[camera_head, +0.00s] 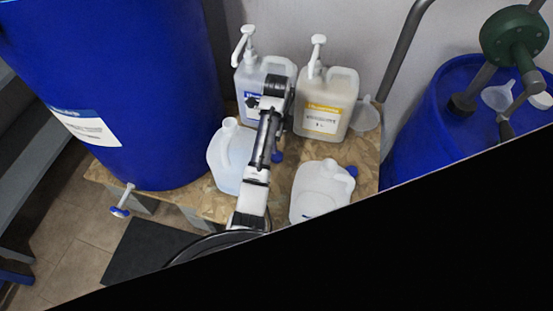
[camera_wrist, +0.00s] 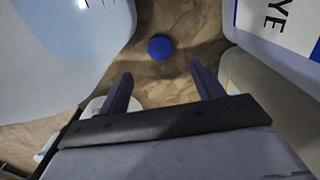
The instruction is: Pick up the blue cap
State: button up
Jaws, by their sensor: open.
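The blue cap (camera_wrist: 160,47) lies on the wooden board in the wrist view, a little beyond my fingertips and about centred between them. In the head view a blue cap (camera_head: 277,156) shows just right of my arm, partly close against it. My gripper (camera_wrist: 161,72) is open and empty, with its two dark fingers spread apart and nothing between them. The fingertips are hidden in the head view, behind my arm and wrist.
A pale jug (camera_wrist: 65,45) stands left of the cap, and a labelled container (camera_wrist: 280,25) stands right. In the head view, two pump canisters (camera_head: 325,105) stand behind, a jug (camera_head: 320,190) with a blue cap at front right, and a large blue drum (camera_head: 120,80) at left.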

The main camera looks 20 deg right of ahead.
notch_tip(320, 180, down, 4)
jog(key=shift+r, duration=0.15)
jog(key=shift+f+p, duration=0.8)
jog(key=shift+f, duration=1.95)
jog(key=c, duration=1)
